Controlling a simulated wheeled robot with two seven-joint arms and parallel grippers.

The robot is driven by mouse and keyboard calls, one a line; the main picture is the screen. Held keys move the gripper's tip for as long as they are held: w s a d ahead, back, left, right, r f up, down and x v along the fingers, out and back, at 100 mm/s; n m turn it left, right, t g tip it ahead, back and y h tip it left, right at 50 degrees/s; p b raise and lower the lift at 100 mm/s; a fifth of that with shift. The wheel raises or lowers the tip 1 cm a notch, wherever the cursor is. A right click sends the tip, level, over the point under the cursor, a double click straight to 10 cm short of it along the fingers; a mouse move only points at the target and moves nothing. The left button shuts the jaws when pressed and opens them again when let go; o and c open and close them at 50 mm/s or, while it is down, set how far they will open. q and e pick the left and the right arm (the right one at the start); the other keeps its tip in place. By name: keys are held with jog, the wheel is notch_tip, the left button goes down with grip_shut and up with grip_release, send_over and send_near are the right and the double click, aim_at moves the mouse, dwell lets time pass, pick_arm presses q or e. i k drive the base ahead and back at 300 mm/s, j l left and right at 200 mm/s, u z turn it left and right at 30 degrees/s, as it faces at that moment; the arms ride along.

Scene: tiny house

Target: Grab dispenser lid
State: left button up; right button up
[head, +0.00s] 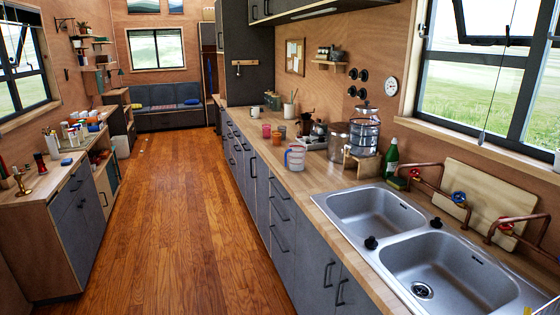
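A clear glass dispenser (364,136) stands on a small wooden stand (361,163) on the right-hand counter, left of the green bottle. Its lid (365,109) appears to sit on top of the dispenser, with a small knob above it. The lid is small in the picture, so I cannot tell exactly how it is seated. Neither of my grippers shows in the head view.
The double sink (375,211) is in the right foreground, with copper pipes and red and blue tap handles behind it. The wooden floor (180,220) is clear.

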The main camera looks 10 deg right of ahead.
aim_at(363, 107)
jog(key=i+j+z, duration=0.2)
jog(key=i+z, duration=0.15)
jog(key=i+j+z, duration=0.75)
jog(key=i+j+u, duration=0.1)
jog(key=i+j, duration=0.4)
jog(key=j, duration=0.1)
